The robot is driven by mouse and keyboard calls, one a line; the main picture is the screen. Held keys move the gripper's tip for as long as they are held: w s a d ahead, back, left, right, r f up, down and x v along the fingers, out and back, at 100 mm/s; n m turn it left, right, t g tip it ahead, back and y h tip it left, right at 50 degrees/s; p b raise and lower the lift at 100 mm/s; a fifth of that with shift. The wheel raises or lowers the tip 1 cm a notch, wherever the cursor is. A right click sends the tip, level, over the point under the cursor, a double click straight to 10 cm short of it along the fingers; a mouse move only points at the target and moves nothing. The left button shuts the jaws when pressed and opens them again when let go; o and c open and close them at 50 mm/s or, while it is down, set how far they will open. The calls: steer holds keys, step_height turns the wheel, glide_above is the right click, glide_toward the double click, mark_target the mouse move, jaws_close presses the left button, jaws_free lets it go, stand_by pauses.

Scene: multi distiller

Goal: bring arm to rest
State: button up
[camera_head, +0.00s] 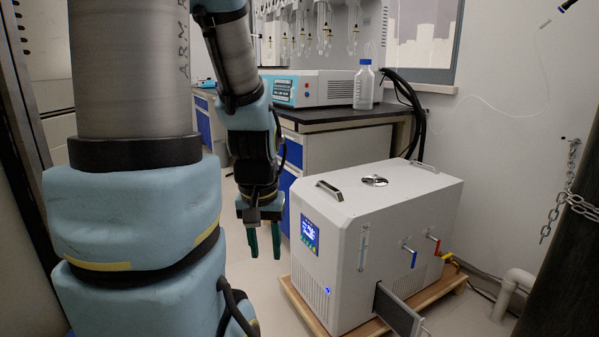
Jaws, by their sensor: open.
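My gripper (264,240) hangs at the end of my arm, left of the picture's middle, with its two green fingers pointing down. Its fingers are apart and nothing shows between them. My arm comes down from the top, bent, with its light blue and grey links filling the left side. The gripper is in front of the blue and white cabinet and to the left of the white machine, apart from it in the picture.
A white chiller-like machine (390,215) with a lit screen stands on a wooden pallet (440,291) at right. Behind it, a dark bench (335,118) holds a blue-fronted device (322,89) and a clear bottle (364,88). A chain (571,185) hangs at far right. Some floor is clear below the gripper.

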step_height(320, 180, up, 28)
steer(key=p, duration=2.6)
steer(key=shift+r, duration=0.15)
